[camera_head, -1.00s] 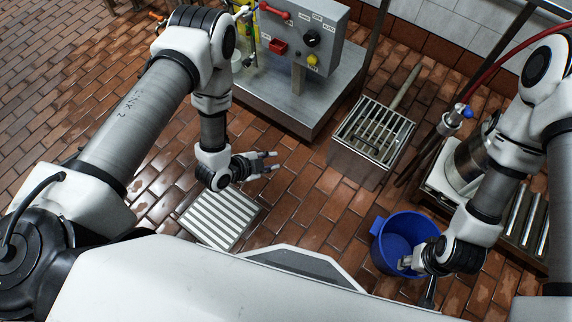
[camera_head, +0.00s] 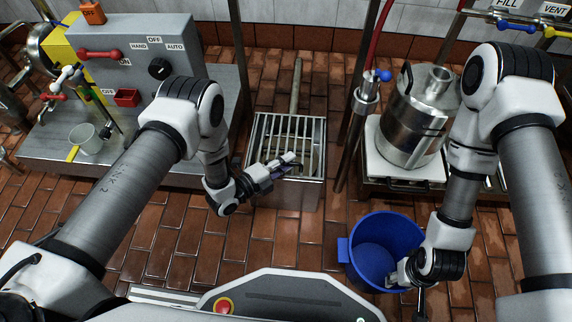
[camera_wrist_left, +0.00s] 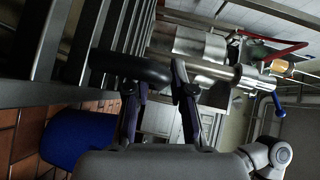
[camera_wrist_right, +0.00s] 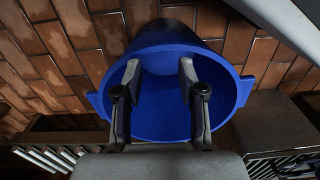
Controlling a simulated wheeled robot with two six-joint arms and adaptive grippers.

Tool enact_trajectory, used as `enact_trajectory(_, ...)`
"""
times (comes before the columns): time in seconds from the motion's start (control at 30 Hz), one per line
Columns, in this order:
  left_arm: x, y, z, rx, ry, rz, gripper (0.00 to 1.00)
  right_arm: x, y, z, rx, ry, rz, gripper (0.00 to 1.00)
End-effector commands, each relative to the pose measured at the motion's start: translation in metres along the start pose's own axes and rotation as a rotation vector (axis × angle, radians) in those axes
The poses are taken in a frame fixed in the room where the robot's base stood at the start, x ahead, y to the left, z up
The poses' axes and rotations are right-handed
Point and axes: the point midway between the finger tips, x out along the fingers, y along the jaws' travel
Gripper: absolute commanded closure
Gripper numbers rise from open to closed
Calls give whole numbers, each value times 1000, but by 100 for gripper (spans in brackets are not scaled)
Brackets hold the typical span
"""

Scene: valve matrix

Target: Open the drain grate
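My right gripper (camera_head: 398,277) is at the right rim of the blue bucket (camera_head: 352,262). In the right wrist view its fingers (camera_wrist_right: 158,72) are spread over the bucket's interior.
A steel bench with a grey control box (camera_head: 150,62) stands to the left. A steel vessel (camera_head: 412,115) on a low platform stands to the right. Another slatted panel (camera_head: 160,296) lies on the floor at the bottom edge. Brick floor (camera_head: 225,250) is open in front.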

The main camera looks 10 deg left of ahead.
Motion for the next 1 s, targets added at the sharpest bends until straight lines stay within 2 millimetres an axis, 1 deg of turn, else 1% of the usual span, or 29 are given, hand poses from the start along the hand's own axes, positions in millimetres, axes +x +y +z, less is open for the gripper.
enact_trajectory(0.17, 0, 0, 0, -1, -1, 1, 77, -1, 0, 0, 0, 0, 0, 60)
enact_trajectory(0.23, 0, 0, 0, -1, -1, 1, 99, 0, 0, 0, 0, 0, 0, 60)
enact_trajectory(0.27, 0, 0, 0, -1, -1, 1, 100, 0, 0, 0, 0, 0, 0, 60)
enact_trajectory(0.5, 0, -2, 0, -3, -1, 3, 100, -2, 0, 0, 0, 0, 0, 60)
enact_trajectory(0.67, -1, -10, 0, -20, -1, 20, 100, -11, 0, 0, 0, 0, 0, 60)
enact_trajectory(0.77, -1, -21, 0, -45, -1, 45, 100, -23, 0, 0, 0, 0, 0, 60)
enact_trajectory(1.0, 2, -59, 3, -146, -2, 146, 100, -60, 0, 0, 0, 0, 0, 60)
